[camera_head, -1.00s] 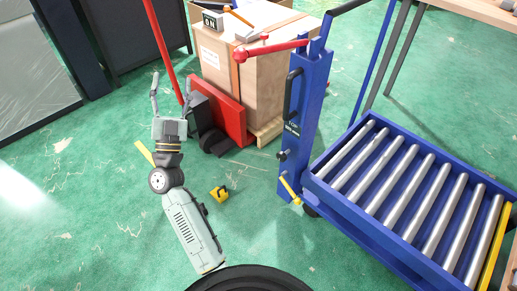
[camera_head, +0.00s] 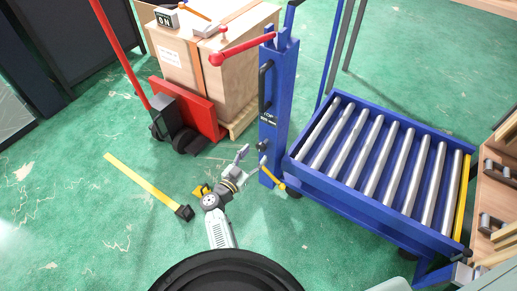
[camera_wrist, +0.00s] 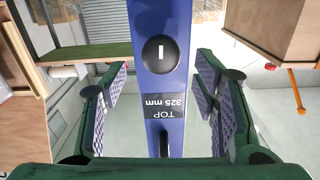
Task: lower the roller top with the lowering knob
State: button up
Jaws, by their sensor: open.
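The roller top (camera_head: 375,165) is a blue frame with steel rollers, on the right of a blue post (camera_head: 283,95). A black knob (camera_head: 262,146) is on the post below the "TOP 325 mm" label (camera_head: 268,118). My gripper (camera_head: 250,163) is just in front of the post near knob height. In the wrist view, which is upside down, the knob (camera_wrist: 160,53) with a white mark is above the label (camera_wrist: 164,106), centred between my open fingers. The fingers are on either side of the post. Any contact with the knob cannot be told.
A yellow lever (camera_head: 272,173) is low on the post. A black handle (camera_head: 265,88) and a red lever (camera_head: 240,48) are higher up. A red hand truck (camera_head: 190,107) and a crate (camera_head: 215,60) stand behind. A yellow strip (camera_head: 145,182) is on the floor.

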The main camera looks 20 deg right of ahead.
aim_at(260, 148)
jog(key=shift+x, duration=2.1)
jog(key=shift+c, duration=0.2)
jog(key=c, duration=1.1)
